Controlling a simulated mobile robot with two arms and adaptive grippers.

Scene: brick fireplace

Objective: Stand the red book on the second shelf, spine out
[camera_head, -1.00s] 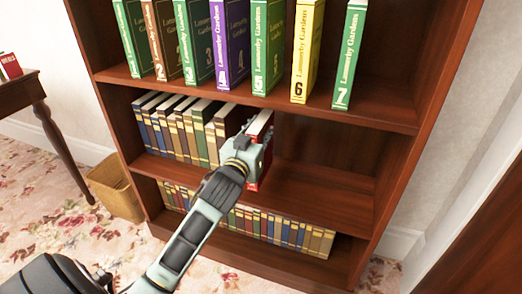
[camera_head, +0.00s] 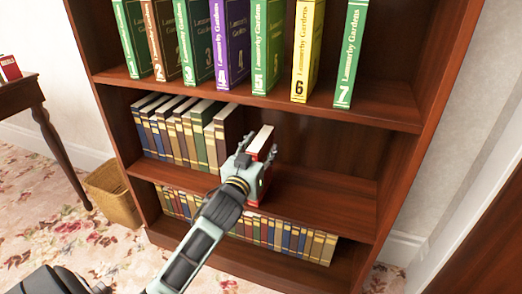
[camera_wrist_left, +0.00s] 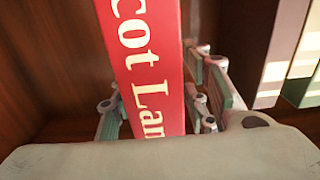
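The red book (camera_head: 262,140) stands upright on the middle shelf (camera_head: 320,192), to the right of a row of books and a little apart from it. Its red spine with pale lettering faces out in the left wrist view (camera_wrist_left: 150,75). My left gripper (camera_head: 257,150) is in front of the book and hides most of its spine in the head view. Its fingers are spread, one on each side of the spine, with a gap on the right side. Whether the left finger touches the book cannot be told. My right gripper is not in view.
Numbered books (camera_head: 268,50) stand on the shelf above, and a row of shorter books (camera_head: 290,237) fills much of the shelf below. The middle shelf is clear to the right of the red book. A wicker basket (camera_head: 113,195) and a side table (camera_head: 18,95) are at left.

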